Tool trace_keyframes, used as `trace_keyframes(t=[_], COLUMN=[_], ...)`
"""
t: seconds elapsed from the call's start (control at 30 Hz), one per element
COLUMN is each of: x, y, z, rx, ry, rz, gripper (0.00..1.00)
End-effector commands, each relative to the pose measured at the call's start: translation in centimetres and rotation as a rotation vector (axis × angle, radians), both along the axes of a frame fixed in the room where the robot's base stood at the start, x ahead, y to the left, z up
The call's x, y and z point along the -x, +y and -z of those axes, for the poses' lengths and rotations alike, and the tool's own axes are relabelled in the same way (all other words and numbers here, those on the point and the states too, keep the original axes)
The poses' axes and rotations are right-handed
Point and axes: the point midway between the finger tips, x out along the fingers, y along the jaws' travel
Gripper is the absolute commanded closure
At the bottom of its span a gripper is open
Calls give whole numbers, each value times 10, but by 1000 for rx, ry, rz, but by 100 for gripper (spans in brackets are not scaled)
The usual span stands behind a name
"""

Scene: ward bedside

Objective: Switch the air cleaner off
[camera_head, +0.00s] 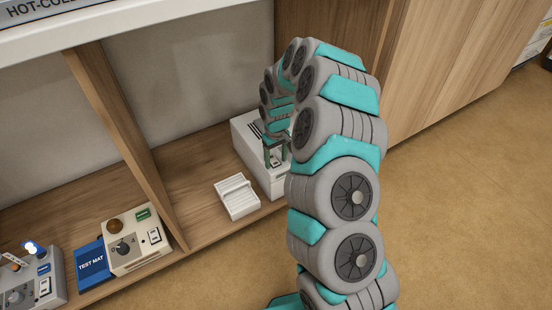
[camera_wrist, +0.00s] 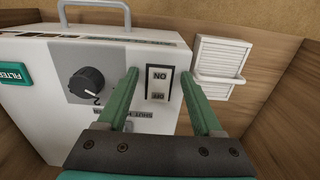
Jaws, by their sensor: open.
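The air cleaner is likely the white box (camera_head: 250,145) in the right shelf bay; it fills much of the wrist view (camera_wrist: 35,105), with a green FILTER label (camera_wrist: 14,73), a handle and a dark knob (camera_wrist: 87,86). Its rocker switch (camera_wrist: 158,83) carries ON and OFF marks that appear upside down. I cannot tell which side is pressed in. My gripper (camera_wrist: 162,82) is open, its green fingers on either side of the switch, with nothing between them. In the head view my gripper (camera_head: 275,158) is at the box's front, partly hidden by my arm.
A white slatted block (camera_head: 237,197) lies left of the box on the shelf; it also shows in the wrist view (camera_wrist: 220,60). Left of the wooden divider (camera_head: 120,135) are a beige control box (camera_head: 125,247), a blue TEST MAT box (camera_head: 91,263) and a grey device. Open floor lies right.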

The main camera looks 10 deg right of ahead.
Motion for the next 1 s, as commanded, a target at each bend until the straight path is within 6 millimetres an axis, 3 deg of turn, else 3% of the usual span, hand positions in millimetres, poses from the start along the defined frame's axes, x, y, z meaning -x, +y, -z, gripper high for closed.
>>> trace_keyframes(t=[0.07, 0.63, 1.0], x=[0, 1, 0], y=[0, 0, -1], z=[0, 0, 0], rx=[0, 0, 10], ry=[0, 2, 26], rz=[0, 0, 2], gripper=[35, 99, 100])
